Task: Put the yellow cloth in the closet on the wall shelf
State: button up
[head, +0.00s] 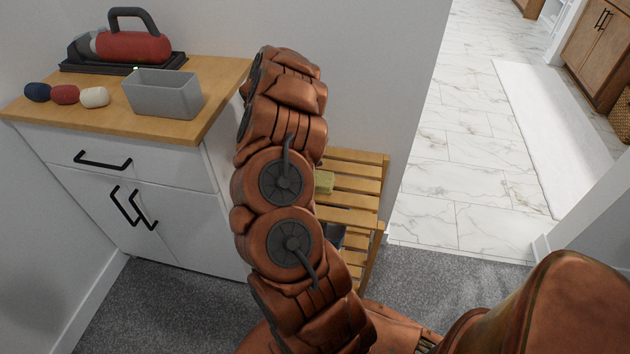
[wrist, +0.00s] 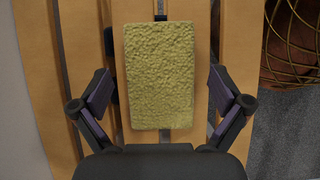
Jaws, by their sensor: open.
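The yellow cloth (wrist: 159,75) is a thick, folded, rough-textured block lying on the slatted wooden rack (wrist: 45,80) in the wrist view. In the head view a small part of the cloth (head: 324,182) shows past my arm, on the top slats of the rack (head: 355,185). My gripper (wrist: 163,92) is open, with one finger on each side of the cloth's lower half and a gap on both sides. My arm hides the gripper in the head view. I cannot tell how far the fingertips are above the slats.
A white cabinet (head: 130,205) with a wooden top stands left of the rack. On it are a grey bin (head: 163,95), several small rolled bundles (head: 65,94) and a red device (head: 133,47) on a black tray.

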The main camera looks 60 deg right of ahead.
jog(key=shift+s+f, duration=0.25)
jog(key=shift+f, duration=0.2)
jog(key=shift+f, duration=0.25)
dwell(0.4)
jog(key=shift+c, duration=0.3)
jog(key=c, duration=1.3)
jog(key=shift+r, duration=0.1)
notch_tip(320, 180, up, 4)
jog(key=shift+d+r, duration=0.1)
jog(key=s, duration=0.5)
jog(key=s+d, duration=0.1)
jog(key=s, duration=0.4)
jog(key=s+d+r, duration=0.1)
jog(key=s, duration=0.4)
jog(key=shift+s+d+r, duration=0.1)
jog(key=shift+s+d, duration=0.1)
jog(key=shift+s, duration=0.15)
